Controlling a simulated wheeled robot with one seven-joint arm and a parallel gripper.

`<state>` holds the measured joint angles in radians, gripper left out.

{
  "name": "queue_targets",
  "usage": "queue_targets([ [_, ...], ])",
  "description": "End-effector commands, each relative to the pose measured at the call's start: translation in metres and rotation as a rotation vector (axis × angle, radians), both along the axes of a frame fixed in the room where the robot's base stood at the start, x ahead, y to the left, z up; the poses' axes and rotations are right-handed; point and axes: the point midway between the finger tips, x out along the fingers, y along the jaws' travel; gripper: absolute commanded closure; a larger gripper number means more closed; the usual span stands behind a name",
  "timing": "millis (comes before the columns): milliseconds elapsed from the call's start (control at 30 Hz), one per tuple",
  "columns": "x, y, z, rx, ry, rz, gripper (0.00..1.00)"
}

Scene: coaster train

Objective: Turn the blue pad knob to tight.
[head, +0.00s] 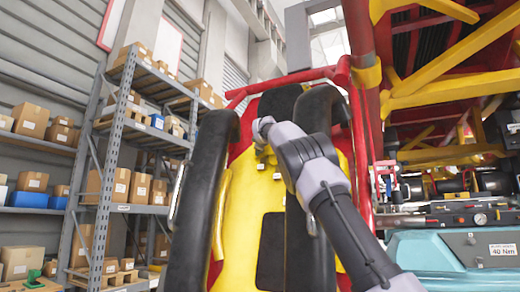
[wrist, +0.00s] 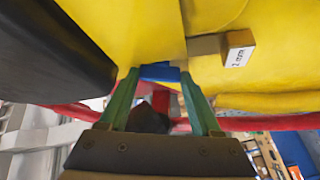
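A small blue piece (wrist: 160,72), which looks like the pad knob, shows in the wrist view against a yellow panel (wrist: 125,25). My gripper (wrist: 160,78) has its two green fingers well apart, one on each side of the blue piece. The piece about fills the gap at the fingertips; I cannot tell whether they touch it. No tight marking can be made out. In the head view my arm reaches to the red and yellow coaster seat (head: 238,195), and the fingers and knob cannot be made out there.
Black padded restraints (head: 203,190) flank the seat. A block labelled 2 mm (wrist: 238,50) sits right of the blue piece. Shelves with boxes (head: 125,130) stand at left. A teal case marked 40 Nm (head: 460,250) lies at right, below a yellow frame (head: 450,60).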

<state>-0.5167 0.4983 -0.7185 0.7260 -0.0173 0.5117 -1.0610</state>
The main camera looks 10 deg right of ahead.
Motion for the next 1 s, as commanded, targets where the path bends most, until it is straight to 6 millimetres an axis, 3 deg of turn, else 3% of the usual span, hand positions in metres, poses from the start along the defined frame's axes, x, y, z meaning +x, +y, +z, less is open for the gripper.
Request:
queue_targets([
  [433, 0.0004, 0.0021, -0.0033, 0.099, -0.073, -0.03, 0.91],
  [1000, 0.0029, 0.0075, -0.0084, 0.498, -0.37, -0.148, 0.91],
])
